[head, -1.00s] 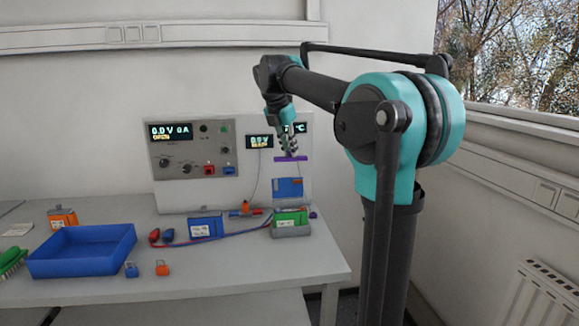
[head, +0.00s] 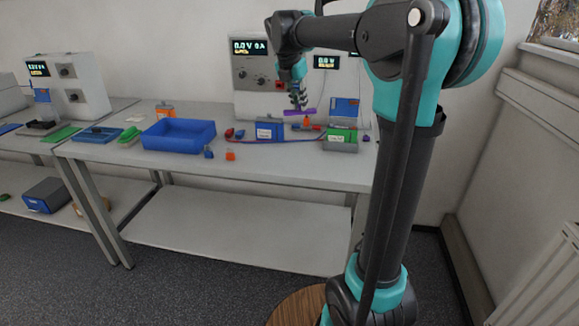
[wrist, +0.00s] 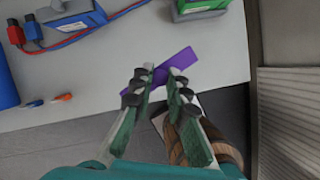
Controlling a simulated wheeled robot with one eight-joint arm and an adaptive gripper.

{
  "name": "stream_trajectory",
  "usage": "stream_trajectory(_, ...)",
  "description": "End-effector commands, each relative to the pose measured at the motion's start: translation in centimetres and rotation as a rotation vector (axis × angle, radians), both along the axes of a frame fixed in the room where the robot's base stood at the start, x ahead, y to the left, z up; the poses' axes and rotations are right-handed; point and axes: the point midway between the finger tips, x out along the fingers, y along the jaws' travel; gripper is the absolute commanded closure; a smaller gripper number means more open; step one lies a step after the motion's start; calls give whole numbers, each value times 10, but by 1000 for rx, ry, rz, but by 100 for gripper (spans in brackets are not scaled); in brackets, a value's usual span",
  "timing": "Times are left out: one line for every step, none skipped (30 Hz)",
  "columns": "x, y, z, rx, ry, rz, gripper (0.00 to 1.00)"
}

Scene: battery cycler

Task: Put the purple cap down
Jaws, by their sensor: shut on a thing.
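The purple cap, a flat bar, is gripped crosswise between my fingertips; it shows in the head view (head: 300,112) and in the wrist view (wrist: 185,60). My gripper (head: 298,104) is shut on it and points down; it also shows in the wrist view (wrist: 161,78). In the head view the cap appears between the blue battery (head: 269,129) and the green battery (head: 341,136). In the wrist view it hangs over the table's front edge region, apart from the tabletop; its exact height is hard to tell.
A blue tray (head: 179,137) sits on the workbench (head: 290,172). Small blue and orange clips (head: 230,155) lie near the front edge. Red and blue leads run between the batteries. A grey instrument panel (head: 256,62) stands behind. Bare tabletop lies in front of the batteries.

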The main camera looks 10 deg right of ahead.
Motion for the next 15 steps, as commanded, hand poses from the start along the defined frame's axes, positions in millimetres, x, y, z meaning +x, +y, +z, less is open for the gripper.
stream_trajectory(0, 0, -8, 0, 0, 0, 100)
stream_trajectory(0, 0, -14, 0, 0, 0, 100)
stream_trajectory(0, 0, -23, 0, 0, 0, 100)
stream_trajectory(0, 0, -30, 0, 0, 0, 100)
stream_trajectory(0, 0, -37, 0, 0, 0, 100)
stream_trajectory(0, 0, -47, 0, 0, 0, 100)
stream_trajectory(0, 0, -55, 0, 0, 0, 100)
stream_trajectory(0, 0, -62, 0, 0, 0, 100)
stream_trajectory(0, 0, -71, 0, 0, 0, 100)
stream_trajectory(0, 0, -79, 0, 0, 0, 100)
stream_trajectory(0, 0, -86, 0, 0, 0, 100)
stream_trajectory(0, 0, -96, 0, 0, 0, 100)
stream_trajectory(0, 0, -103, 0, 0, 0, 100)
stream_trajectory(0, 0, -110, 0, 0, 0, 100)
stream_trajectory(0, 0, -119, 0, 0, 0, 100)
